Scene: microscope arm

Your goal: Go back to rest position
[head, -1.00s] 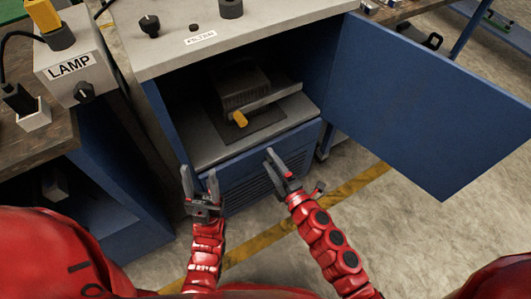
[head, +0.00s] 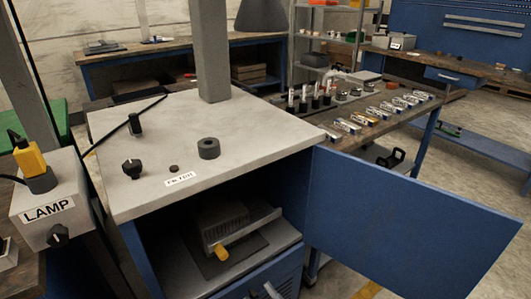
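My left gripper is out of view. The blue cabinet stands open, its door (head: 410,225) swung out to the right. Inside sits a dark finned unit (head: 224,222) with a light bar across its front and a yellow handle (head: 221,252). No gripper touches the handle.
The cabinet's grey top (head: 250,125) carries black knobs, a black ring (head: 208,148) and a grey column (head: 209,50). A lamp box (head: 47,212) stands at left. A workbench (head: 440,97) with small parts lies behind the door. Floor at right is clear.

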